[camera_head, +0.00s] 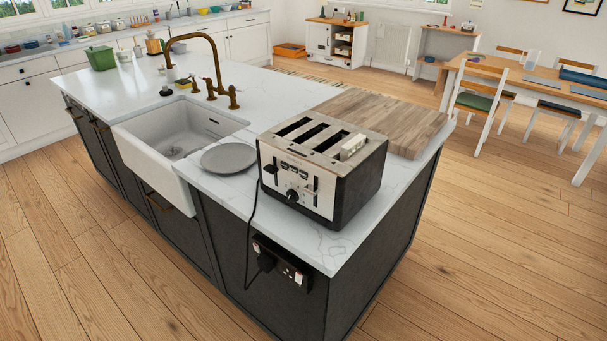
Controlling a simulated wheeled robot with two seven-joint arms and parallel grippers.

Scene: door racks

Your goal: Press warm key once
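A steel and black toaster (322,170) stands upright on the near corner of the island's white worktop in the head view. Its front panel faces the lower left. Small dark keys (295,169) sit in a cluster on that panel, above a round black knob (291,195). Their labels are too small to read, so I cannot tell which one is the warm key. A dark lever (270,169) sits at the left of the panel. A pale slice, probably bread (353,147), sticks up from the rightmost slot; the other slots look empty. Neither gripper is in view.
A grey plate (228,158) lies left of the toaster, beside the white sink (178,137). A wooden board (385,118) lies behind the toaster. The toaster's black cord (250,222) hangs over the worktop edge to a socket (281,264). The floor in front is clear.

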